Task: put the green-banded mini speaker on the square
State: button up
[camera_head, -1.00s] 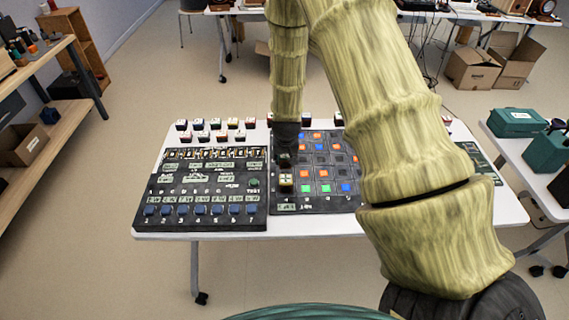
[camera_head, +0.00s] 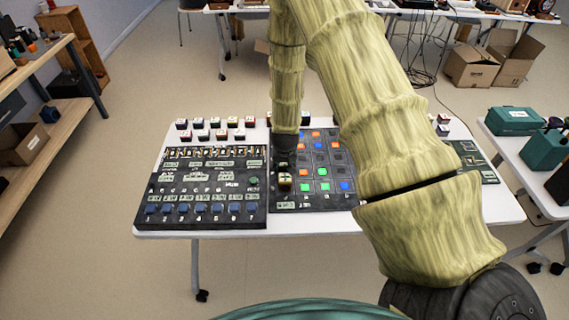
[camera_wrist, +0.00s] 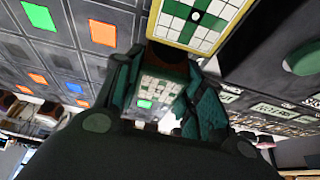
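A small pale gridded patch with green shows between the fingers. The square under the speaker is hidden.
A dark panel with blue buttons (camera_head: 205,190) lies left of the board. Several small blocks (camera_head: 215,123) stand in rows along the table's back. My arm covers the table's right middle. Teal cases (camera_head: 515,121) stand on the right table.

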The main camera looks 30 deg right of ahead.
jog(key=o, duration=0.4)
jog(key=shift+b+v, duration=1.15)
jog(key=shift+v, duration=5)
